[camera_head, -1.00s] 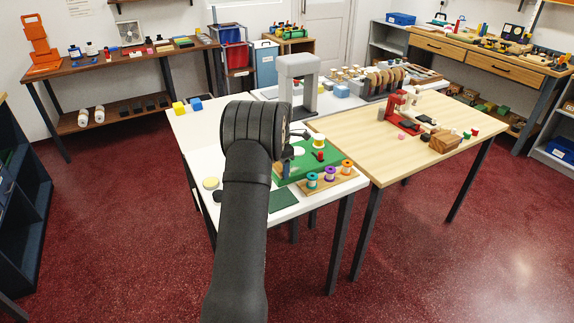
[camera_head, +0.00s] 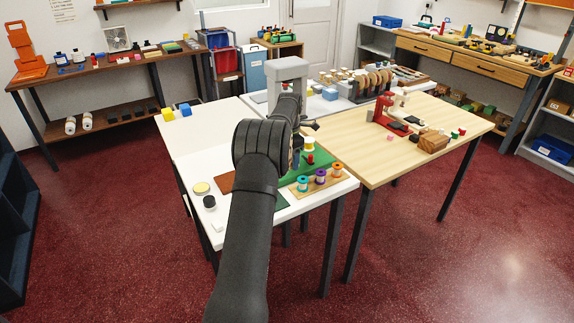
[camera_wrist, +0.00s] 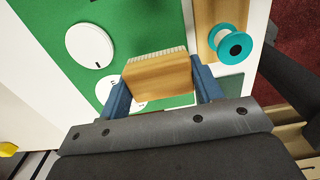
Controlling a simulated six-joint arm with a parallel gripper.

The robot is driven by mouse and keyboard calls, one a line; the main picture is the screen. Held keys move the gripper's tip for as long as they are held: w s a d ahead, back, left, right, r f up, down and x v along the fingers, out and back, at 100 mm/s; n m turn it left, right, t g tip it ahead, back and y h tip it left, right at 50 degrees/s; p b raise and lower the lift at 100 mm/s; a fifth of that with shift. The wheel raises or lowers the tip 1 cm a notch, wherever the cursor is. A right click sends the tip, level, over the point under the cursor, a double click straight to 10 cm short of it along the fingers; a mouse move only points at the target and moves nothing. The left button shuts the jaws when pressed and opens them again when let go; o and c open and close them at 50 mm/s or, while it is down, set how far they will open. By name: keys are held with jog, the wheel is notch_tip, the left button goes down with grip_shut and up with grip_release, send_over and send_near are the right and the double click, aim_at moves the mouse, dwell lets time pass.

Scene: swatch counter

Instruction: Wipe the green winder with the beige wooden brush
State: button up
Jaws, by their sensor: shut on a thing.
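The green winder is a flat green board (camera_head: 322,158) on the white table, with a red knob and a yellow-topped spool on it. In the wrist view its green surface (camera_wrist: 60,25) carries a white disc (camera_wrist: 88,45) and a second white round part, mostly covered. My gripper (camera_wrist: 163,92) is shut on the beige wooden brush (camera_wrist: 157,76), with a blue finger at each side. The pale bristles point to the top of the wrist view. The brush overlaps the green surface; I cannot tell whether it touches. In the head view my arm hides the brush.
A wooden rack (camera_head: 332,181) with teal, purple and orange spools stands close to the winder's near edge; the teal spool (camera_wrist: 228,43) is right of the brush in the wrist view. A grey arch (camera_head: 288,68) stands behind.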

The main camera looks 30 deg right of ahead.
jog(key=shift+r, duration=2.65)
jog(key=shift+s+a+r, duration=0.1)
jog(key=shift+s+a, duration=0.05)
jog(key=s+a, duration=1.7)
jog(key=w+a+f, duration=0.2)
jog(key=w, duration=0.1)
jog(key=w+a+f, duration=0.2)
jog(key=w, duration=0.1)
jog(key=w+a+f, duration=0.3)
jog(key=shift+f, duration=1.95)
jog(key=shift+f, duration=0.2)
